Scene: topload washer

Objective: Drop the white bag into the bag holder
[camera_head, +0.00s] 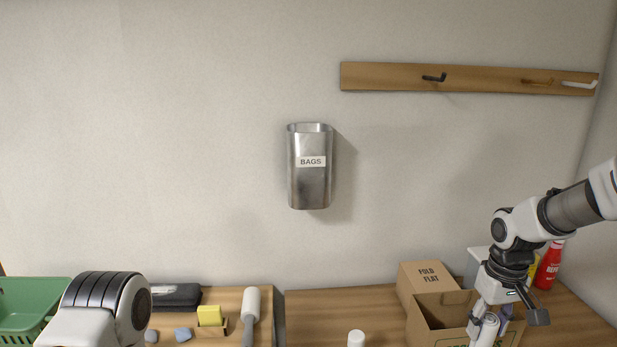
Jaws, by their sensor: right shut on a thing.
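The bag holder (310,185) is a grey metal bin with a "BAGS" label, fixed to the wall in the middle of the head view. Its top is open. My right gripper (497,318) points down at the lower right, over the open cardboard box, well below and right of the holder. It is shut on a small whitish item (488,329), apparently the white bag, largely hidden by the fingers and cut by the lower picture edge. Only a link of my left arm shows at the lower left; its gripper is out of view.
The open cardboard box (430,326) stands on the wooden top (320,310). A red bottle (549,265) stands behind my right arm. A wooden rail (480,79) with hooks is on the wall. A green basket (28,300) is at left. The wall around the holder is clear.

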